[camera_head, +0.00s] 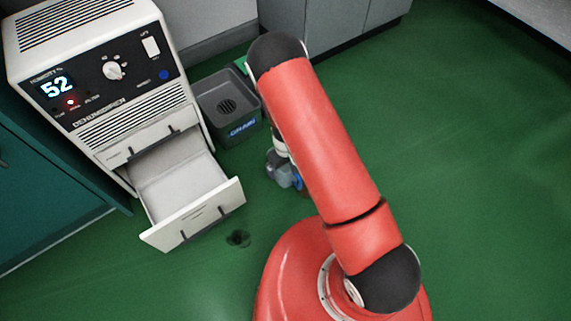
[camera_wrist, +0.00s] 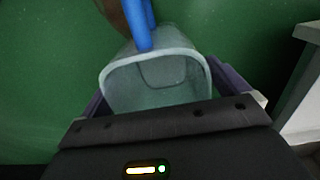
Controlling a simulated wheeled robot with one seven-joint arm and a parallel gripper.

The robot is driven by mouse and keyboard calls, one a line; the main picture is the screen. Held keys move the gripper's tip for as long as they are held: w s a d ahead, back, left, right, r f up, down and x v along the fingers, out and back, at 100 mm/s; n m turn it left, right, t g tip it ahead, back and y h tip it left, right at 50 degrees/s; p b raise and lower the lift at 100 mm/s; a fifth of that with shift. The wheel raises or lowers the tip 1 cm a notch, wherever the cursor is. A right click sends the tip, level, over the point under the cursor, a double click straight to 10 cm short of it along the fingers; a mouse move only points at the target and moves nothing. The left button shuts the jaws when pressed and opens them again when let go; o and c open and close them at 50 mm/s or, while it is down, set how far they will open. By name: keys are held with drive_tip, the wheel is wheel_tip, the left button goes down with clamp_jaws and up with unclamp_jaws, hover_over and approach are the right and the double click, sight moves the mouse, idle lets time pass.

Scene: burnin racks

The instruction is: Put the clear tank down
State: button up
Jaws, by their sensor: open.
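The clear tank (camera_wrist: 160,82) shows in the wrist view as an open-topped see-through box with a blue handle (camera_wrist: 138,22) at its far side. My gripper (camera_wrist: 165,102) has its purple jaws apart, one on each side of the tank. I cannot tell whether they touch its walls. In the head view my gripper (camera_head: 281,170) is low over the green floor, partly behind my red arm. Only a bit of blue (camera_head: 299,183) shows beside it there, and the rest of the tank is hidden. Whether the tank's base rests on the floor is not clear.
A white dehumidifier (camera_head: 110,75) reading 52 stands at the left with its drawer (camera_head: 180,190) pulled out. A dark grey drain basin (camera_head: 228,108) is beside it. A floor drain hole (camera_head: 237,238) lies near the drawer. Open green floor (camera_head: 470,170) is on the right.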

drive_tip(key=s+d+r+m+t+y+p, duration=0.1)
drive_tip(key=s+d+r+m, duration=0.1)
drive_tip(key=r, duration=1.7)
drive_tip(key=s+d+r+m+t+y+p, duration=0.1)
drive_tip(key=s+d+r+p, duration=0.15)
drive_tip(key=r, duration=1.75)
drive_tip(key=s+d+r+m+t+h, duration=0.1)
drive_tip(key=s+d+r+m, duration=0.1)
drive_tip(key=s+d+r, duration=0.2)
drive_tip(key=s+d+r+m+t+h, duration=0.1)
drive_tip(key=s+d+r+t, duration=0.1)
drive_tip(key=s+d+r, duration=0.3)
drive_tip(key=s+r, duration=0.3)
drive_tip(key=s, duration=0.3)
drive_tip(key=shift+s+d+r+m+t+b, duration=0.15)
drive_tip(key=shift+s+r+m+t+b, duration=0.15)
drive_tip(key=shift+s+m+b, duration=0.1)
wheel_tip(320, 180, up, 7)
drive_tip(key=p, duration=0.7)
